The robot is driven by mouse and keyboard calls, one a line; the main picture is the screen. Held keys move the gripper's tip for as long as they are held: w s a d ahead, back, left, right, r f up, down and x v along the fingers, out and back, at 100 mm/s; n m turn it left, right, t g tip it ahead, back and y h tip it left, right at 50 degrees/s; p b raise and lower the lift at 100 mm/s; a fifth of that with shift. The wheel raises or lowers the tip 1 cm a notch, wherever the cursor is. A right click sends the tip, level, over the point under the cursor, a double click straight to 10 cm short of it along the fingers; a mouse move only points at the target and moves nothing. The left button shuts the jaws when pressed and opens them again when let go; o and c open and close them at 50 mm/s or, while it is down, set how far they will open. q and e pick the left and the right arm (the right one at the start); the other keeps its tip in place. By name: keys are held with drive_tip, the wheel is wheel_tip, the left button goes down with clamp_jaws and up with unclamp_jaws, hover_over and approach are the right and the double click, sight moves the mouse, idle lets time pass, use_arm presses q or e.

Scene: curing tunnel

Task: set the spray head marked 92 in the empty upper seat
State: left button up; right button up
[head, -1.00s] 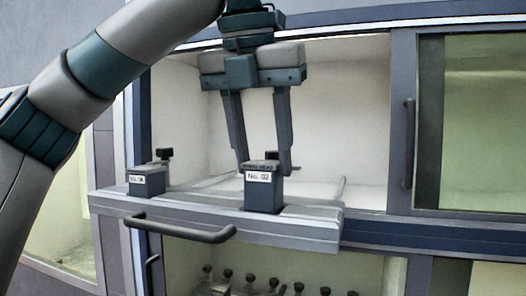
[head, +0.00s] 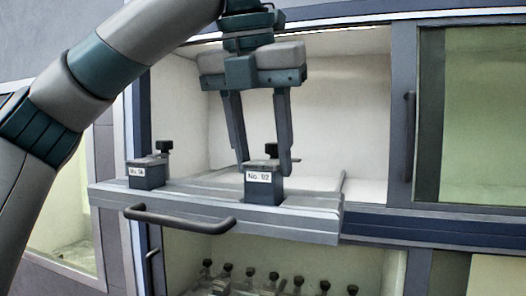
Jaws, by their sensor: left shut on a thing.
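The spray head marked 92 (head: 264,187) is a dark blue-grey block with a white label reading "No. 92". It stands upright at the right part of the pulled-out upper rack (head: 290,222), between the fingers of my left gripper (head: 263,172). The gripper comes down from above and is shut on it. Its lower end meets the rack's top and looks partly sunk into it; the seat itself is hidden. Another labelled spray head (head: 147,177) stands at the rack's left, its number too blurred to read. My right gripper is not in view.
The rack has a dark bar handle (head: 180,220) in front. The white chamber (head: 335,120) behind is open. A framed glass door (head: 475,120) is at the right. Several knobbed heads (head: 274,276) stand in the compartment below.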

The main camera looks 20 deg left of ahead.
use_arm(q)
drive_tip(key=shift+f, duration=0.25)
drive_tip(key=o, duration=1.2)
drive_tip(key=shift+r, duration=0.1)
drive_tip(key=p+v, duration=0.1)
drive_tip(key=v, duration=1.6)
drive_tip(key=shift+s+r, duration=0.1)
drive_tip(key=shift+s, duration=0.05)
